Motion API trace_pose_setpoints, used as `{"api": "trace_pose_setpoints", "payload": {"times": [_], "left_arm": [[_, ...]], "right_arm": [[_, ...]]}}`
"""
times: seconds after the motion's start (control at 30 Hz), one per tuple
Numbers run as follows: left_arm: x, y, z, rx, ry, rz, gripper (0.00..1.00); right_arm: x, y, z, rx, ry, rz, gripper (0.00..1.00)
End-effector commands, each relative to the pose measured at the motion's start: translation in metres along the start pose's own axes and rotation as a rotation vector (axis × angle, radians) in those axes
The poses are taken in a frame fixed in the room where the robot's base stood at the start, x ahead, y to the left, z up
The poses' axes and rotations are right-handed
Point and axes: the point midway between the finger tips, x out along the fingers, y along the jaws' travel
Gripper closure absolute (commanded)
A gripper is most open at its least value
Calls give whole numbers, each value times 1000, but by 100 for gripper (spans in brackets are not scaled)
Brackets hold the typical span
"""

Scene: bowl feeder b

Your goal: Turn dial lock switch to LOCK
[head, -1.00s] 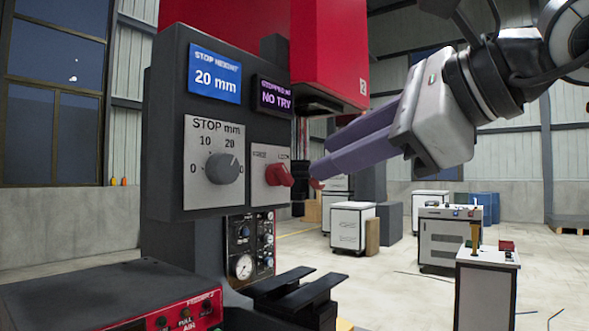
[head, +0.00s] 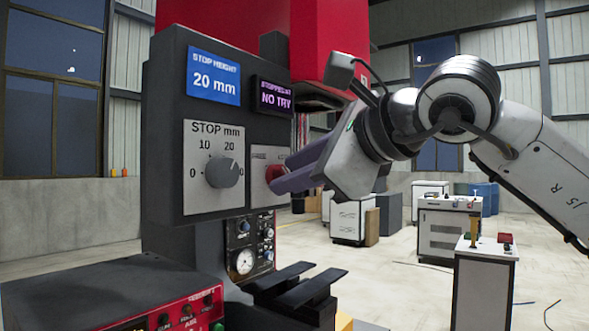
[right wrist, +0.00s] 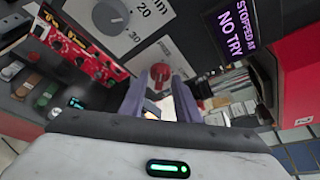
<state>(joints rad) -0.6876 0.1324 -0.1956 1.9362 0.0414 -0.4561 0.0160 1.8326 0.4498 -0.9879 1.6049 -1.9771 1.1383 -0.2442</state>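The dial lock switch is a red knob (head: 273,172) on a small white plate (head: 258,186) on the dark control box. It also shows in the right wrist view as a red knob (right wrist: 159,74). Its labels are partly covered or too small to read, so I cannot tell which label it points at. My right gripper (head: 284,184) is at the knob, coming from the right. In the right wrist view my right gripper (right wrist: 159,90) is open, its two purple fingers apart with the knob between and just ahead of their tips. My left gripper is not in view.
A grey STOP mm dial (head: 222,172) sits left of the switch. The blue 20 mm display (head: 214,76) and purple NO TRY display (head: 273,96) are above. A red machine head (head: 330,50) overhangs at upper right. Black rails (head: 292,285) stick out below.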

Motion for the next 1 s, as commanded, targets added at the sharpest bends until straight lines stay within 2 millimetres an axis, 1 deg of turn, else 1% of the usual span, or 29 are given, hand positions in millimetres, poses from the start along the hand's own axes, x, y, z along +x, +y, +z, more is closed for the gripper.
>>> {"api": "trace_pose_setpoints", "payload": {"times": [0.07, 0.1, 0.17, 0.2, 0.27, 0.67, 0.87, 1.0], "left_arm": [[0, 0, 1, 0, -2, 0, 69], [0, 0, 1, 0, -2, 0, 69], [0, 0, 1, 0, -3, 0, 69], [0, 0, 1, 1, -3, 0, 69], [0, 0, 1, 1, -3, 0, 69], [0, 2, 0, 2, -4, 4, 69], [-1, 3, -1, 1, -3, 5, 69], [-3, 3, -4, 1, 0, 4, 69]], "right_arm": [[0, 0, 0, 0, 0, 0, 70], [0, 0, 0, 0, 0, 0, 74], [0, 0, 0, 0, 0, 1, 84], [0, 0, 0, 0, 0, 1, 91], [0, 0, 0, 0, 0, 1, 99], [0, 0, 0, 16, 0, 7, 100], [0, -2, 0, 90, 0, 36, 100], [0, -3, 0, 181, 0, 74, 100]]}}
